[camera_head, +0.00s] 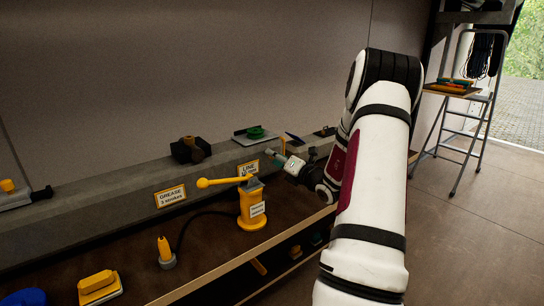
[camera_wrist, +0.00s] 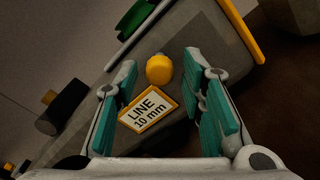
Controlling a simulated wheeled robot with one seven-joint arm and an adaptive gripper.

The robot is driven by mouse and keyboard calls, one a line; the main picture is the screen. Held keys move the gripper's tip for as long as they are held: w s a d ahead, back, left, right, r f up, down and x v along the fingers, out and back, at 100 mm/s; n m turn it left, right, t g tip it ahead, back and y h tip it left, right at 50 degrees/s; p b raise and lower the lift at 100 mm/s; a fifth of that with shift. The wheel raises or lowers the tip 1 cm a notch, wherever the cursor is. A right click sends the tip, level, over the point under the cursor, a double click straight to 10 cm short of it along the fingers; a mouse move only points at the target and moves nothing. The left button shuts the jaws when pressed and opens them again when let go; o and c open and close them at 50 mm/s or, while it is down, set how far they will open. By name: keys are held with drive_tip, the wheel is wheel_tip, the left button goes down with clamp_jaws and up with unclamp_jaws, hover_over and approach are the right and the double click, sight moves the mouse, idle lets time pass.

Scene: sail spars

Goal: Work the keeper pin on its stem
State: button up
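In the wrist view a rounded yellow knob (camera_wrist: 159,69) shows in the gap between my gripper's (camera_wrist: 165,85) two teal-padded fingers. It appears to lie beyond the fingertips, with no contact visible. It may be the keeper pin's head; its stem is hidden and I cannot identify the pin for certain. My gripper is open with nothing between its pads. In the head view my gripper (camera_head: 279,158) is above the bench ledge, right of the LINE label (camera_head: 249,167). That label (camera_wrist: 149,109) also shows below the knob in the wrist view.
A yellow pump (camera_head: 251,205) with a long lever (camera_head: 222,181) stands in front of the ledge (camera_head: 110,205). A thin yellow upright (camera_head: 282,144) is close behind my gripper. A green item (camera_head: 256,132) and a dark block (camera_head: 190,150) sit on the ledge.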

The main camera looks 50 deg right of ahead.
clamp_jaws()
drive_tip(key=shift+w+d, duration=0.15)
drive_tip(key=shift+w, duration=0.35)
drive_tip(key=shift+o, duration=1.1)
unclamp_jaws()
drive_tip(key=v, duration=1.2)
